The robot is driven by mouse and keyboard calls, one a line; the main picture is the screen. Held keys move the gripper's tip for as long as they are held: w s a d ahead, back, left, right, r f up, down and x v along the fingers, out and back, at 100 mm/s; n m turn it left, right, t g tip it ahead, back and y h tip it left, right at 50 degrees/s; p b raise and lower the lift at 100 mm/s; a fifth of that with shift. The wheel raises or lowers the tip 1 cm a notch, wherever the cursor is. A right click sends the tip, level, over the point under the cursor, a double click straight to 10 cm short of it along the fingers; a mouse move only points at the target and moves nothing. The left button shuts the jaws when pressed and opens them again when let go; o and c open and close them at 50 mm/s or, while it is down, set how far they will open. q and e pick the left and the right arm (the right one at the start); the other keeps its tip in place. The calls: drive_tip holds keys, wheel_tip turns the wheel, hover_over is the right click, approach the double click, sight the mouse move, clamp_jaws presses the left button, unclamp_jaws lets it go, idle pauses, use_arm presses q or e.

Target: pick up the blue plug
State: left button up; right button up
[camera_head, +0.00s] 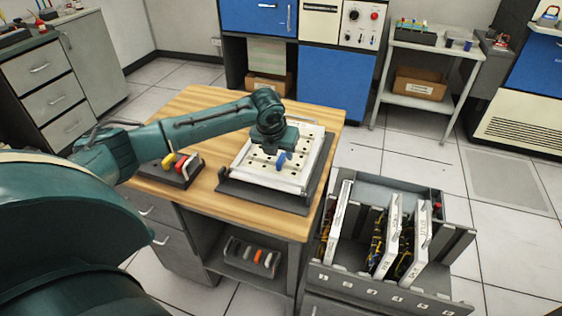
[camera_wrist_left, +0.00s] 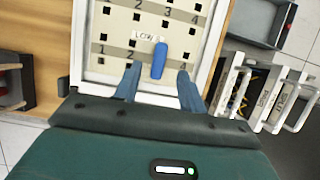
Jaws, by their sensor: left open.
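The blue plug (camera_wrist_left: 159,60) stands in the lower row of a cream plug board (camera_wrist_left: 120,57), near a "LOW" label. In the head view the blue plug (camera_head: 281,160) shows just below my left gripper (camera_head: 272,155). In the wrist view my left gripper (camera_wrist_left: 160,88) is open, with one finger on each side of the plug's lower end and gaps visible. I cannot tell whether a finger touches it. The white-framed board (camera_head: 257,172) lies in a dark tray on the wooden table. My right gripper is out of view.
A dark rack (camera_head: 178,168) with yellow and red plugs sits left of the board, under my arm. A grey crate (camera_head: 350,283) of upright white-framed boards stands to the right. A lower shelf holds another plug rack (camera_head: 252,255).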

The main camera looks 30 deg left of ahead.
use_arm(q)
drive_tip(key=x, duration=0.4)
drive_tip(key=shift+f, duration=0.15)
drive_tip(key=shift+c, duration=0.3)
clamp_jaws()
drive_tip(key=shift+a, duration=0.1)
wheel_tip(320, 180, up, 10)
wheel_tip(320, 180, up, 5)
drive_tip(key=p, duration=0.5)
hover_over(280, 159)
idle(0.6)
